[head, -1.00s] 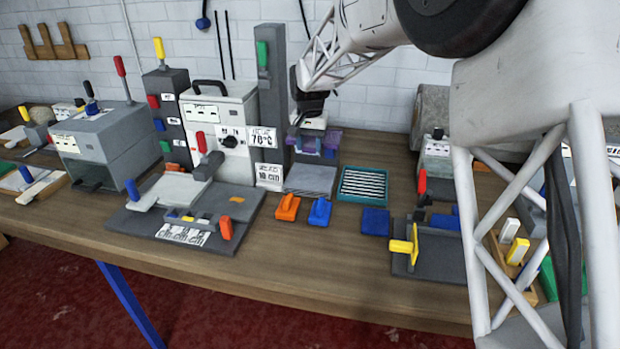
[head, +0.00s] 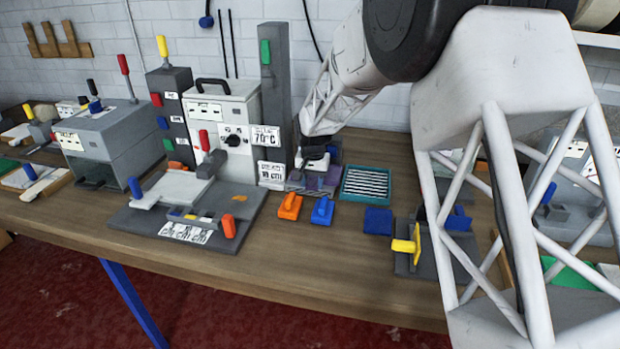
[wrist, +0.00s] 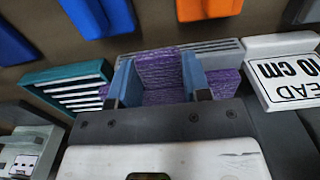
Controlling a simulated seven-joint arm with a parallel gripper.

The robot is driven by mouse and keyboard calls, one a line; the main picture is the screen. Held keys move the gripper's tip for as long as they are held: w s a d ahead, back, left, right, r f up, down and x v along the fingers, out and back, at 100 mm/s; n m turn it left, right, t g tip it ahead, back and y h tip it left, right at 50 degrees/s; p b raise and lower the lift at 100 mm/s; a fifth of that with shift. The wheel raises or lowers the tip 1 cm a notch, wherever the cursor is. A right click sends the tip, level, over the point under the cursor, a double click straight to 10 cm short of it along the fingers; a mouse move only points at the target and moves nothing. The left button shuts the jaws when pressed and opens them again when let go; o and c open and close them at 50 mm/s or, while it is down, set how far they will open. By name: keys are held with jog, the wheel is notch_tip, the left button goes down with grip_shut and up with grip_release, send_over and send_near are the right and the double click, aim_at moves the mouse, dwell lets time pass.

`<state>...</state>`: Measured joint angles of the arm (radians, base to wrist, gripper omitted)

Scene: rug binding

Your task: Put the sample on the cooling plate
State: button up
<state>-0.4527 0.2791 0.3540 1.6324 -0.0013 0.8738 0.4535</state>
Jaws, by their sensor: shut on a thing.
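The sample is a purple, textured piece (wrist: 160,68), seen in the wrist view between the blue-grey fingers of my gripper (wrist: 157,80). My gripper is shut on it, and the purple shows beyond both fingers. A grey ribbed plate (wrist: 215,46), which looks like the cooling plate, lies just beyond and under the sample. In the head view my gripper (head: 316,172) is low over that plate with the purple sample (head: 314,184) below it. The plate is mostly hidden there. I cannot tell whether the sample touches it.
A teal tray with white slats (head: 367,184) is close on the right. An orange block (head: 289,207) and a blue block (head: 322,211) stand in front. A "10 cm" sign (head: 271,175) and a tall grey post (head: 277,95) are close on the left.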

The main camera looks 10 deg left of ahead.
aim_at(310, 177)
dwell(0.4)
jog(key=shift+w+a, duration=0.4)
jog(key=shift+w, duration=0.45)
jog(key=shift+w+a, duration=0.35)
jog(key=shift+w, duration=0.45)
jog(key=shift+w+a+f, duration=0.1)
jog(key=shift+w+f, duration=0.05)
jog(key=shift+w, duration=0.05)
jog(key=shift+f, duration=0.5)
jog(key=shift+f, duration=0.15)
jog(key=o, duration=0.9)
jog(key=shift+r, duration=6.15)
